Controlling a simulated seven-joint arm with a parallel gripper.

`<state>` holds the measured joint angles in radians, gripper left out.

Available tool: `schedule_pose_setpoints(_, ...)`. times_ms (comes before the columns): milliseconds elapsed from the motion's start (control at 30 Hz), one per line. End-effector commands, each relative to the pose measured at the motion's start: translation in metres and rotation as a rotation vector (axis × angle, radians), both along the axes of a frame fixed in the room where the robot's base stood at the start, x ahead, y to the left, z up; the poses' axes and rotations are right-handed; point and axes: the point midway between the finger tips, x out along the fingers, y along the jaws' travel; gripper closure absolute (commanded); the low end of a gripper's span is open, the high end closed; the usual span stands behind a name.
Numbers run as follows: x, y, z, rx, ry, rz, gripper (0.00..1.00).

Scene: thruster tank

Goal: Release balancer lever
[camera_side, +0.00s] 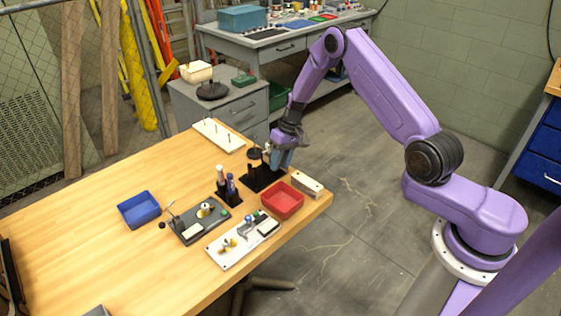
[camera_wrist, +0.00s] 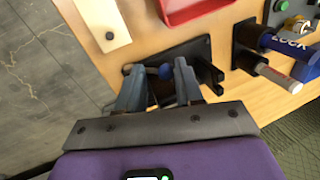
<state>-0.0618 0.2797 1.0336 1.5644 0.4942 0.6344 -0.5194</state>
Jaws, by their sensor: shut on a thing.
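My gripper (camera_side: 277,157) is low over the black stand (camera_side: 258,182) at the table's far right edge.
A red tray (camera_side: 283,201), a beige block (camera_side: 307,184) and a white board (camera_side: 228,258) are close by. A black holder with upright handled tools (camera_side: 226,192) stands left of the stand. A blue tray (camera_side: 139,209) lies farther left. The table's left half (camera_side: 80,230) is mostly clear.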

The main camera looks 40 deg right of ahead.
Motion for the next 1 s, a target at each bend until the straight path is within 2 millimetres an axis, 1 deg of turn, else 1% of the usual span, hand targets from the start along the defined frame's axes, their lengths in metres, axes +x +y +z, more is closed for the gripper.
schedule_pose_setpoints(33,-0.002,-0.002,-0.003,0.009,0.007,-0.005,0.94)
schedule_pose_setpoints(267,-0.002,-0.009,-0.002,0.102,0.009,-0.008,0.94)
schedule_pose_setpoints(700,-0.002,-0.031,0.001,0.456,0.007,-0.006,0.94)
schedule_pose_setpoints(1000,-0.002,-0.041,0.000,0.630,0.007,-0.001,0.95)
